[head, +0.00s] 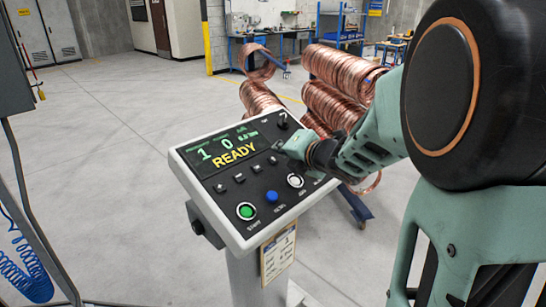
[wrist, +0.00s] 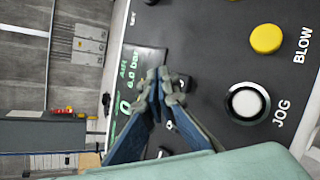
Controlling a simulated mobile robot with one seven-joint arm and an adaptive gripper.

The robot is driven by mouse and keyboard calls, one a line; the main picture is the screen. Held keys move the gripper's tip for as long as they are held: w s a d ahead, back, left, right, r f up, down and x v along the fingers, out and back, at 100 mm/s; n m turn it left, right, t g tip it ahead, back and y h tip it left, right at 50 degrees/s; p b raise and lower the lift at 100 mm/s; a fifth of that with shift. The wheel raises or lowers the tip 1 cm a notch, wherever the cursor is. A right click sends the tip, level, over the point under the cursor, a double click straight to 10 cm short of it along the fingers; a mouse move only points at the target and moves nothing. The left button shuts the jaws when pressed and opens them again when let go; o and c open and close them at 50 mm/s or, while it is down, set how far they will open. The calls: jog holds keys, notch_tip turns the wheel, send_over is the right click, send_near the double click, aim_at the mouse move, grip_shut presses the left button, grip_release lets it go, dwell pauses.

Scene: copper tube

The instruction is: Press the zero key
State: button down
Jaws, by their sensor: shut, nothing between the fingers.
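The control console (head: 215,222) has a dark face with a lit display (head: 225,150) reading READY. A row of small black keys (head: 239,178) runs below the display; their labels are too small to read, so I cannot tell which is the zero key. My gripper (head: 286,146) is shut and empty, over the right part of the panel beside the row's right end. In the wrist view my gripper (wrist: 163,84) has its fingertips together, next to a small black key (wrist: 184,81). I cannot tell if they touch the panel.
A green START button (head: 246,211), a blue button (head: 271,197) and a white JOG button (head: 295,181) line the front. A yellow BLOW button (wrist: 266,39) shows in the wrist view. Copper coils (head: 335,103) stand behind the console. Open floor lies left.

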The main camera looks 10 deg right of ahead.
jog(key=r, duration=0.1)
jog(key=s+r+p, duration=0.1)
jog(key=d+r+p, duration=0.1)
jog(key=shift+s+r, duration=0.2)
jog(key=shift+r, duration=0.1)
dwell(0.4)
